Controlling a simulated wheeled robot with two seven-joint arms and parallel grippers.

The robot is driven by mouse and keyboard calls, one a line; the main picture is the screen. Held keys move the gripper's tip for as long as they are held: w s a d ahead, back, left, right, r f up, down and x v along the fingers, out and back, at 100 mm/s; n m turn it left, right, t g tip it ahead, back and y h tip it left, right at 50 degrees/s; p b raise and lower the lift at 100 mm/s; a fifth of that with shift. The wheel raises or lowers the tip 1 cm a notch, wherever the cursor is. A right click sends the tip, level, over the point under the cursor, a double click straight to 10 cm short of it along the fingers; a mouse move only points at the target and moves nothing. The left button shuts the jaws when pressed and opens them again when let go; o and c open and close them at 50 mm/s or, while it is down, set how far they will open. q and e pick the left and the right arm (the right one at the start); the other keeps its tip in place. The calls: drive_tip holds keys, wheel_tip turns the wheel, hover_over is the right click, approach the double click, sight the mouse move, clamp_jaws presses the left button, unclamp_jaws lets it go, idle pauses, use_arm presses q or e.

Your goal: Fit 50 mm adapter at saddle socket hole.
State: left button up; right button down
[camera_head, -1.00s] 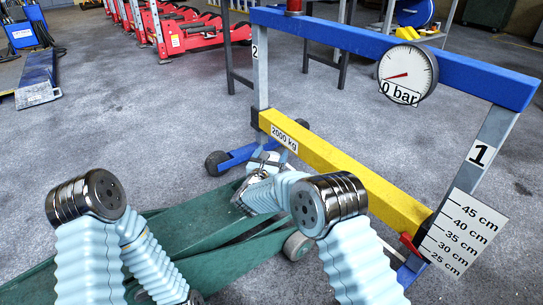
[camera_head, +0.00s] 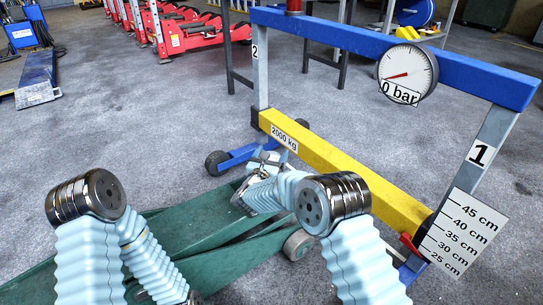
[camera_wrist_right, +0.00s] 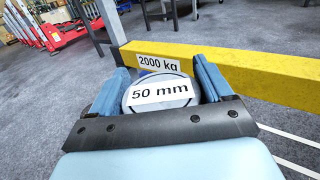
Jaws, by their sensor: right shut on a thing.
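My right gripper (camera_head: 258,172) is at the far end of the green trolley jack (camera_head: 190,228), just in front of the yellow beam. In the right wrist view, my right gripper (camera_wrist_right: 162,88) is shut on the 50 mm adapter (camera_wrist_right: 158,80), a round grey piece with a "50 mm" label, held between two blue finger pads. In the head view the gripper and wrist largely hide the adapter. The saddle socket hole is hidden; I cannot tell the gap between adapter and jack. My left arm reaches down past the bottom edge, and its gripper is out of view.
The yellow "2000 kg" beam (camera_head: 345,172) crosses close behind my right gripper, inside a blue-topped frame (camera_head: 330,38) with a pressure gauge (camera_head: 407,73) at 0 bar. A height scale (camera_head: 463,233) stands at right. Red jacks (camera_head: 200,35) are far back.

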drive_tip(key=shift+f, duration=2.3)
drive_tip(key=shift+c, duration=0.4)
unclamp_jaws()
drive_tip(key=shift+o, duration=0.4)
drive_tip(key=shift+f, duration=0.25)
drive_tip(key=v, duration=0.7)
drive_tip(key=p+v, duration=0.1)
drive_tip(key=v, duration=0.5)
drive_tip(key=shift+s+a+r, duration=0.1)
drive_tip(key=shift+s+r, duration=0.1)
drive_tip(key=shift+s, duration=0.2)
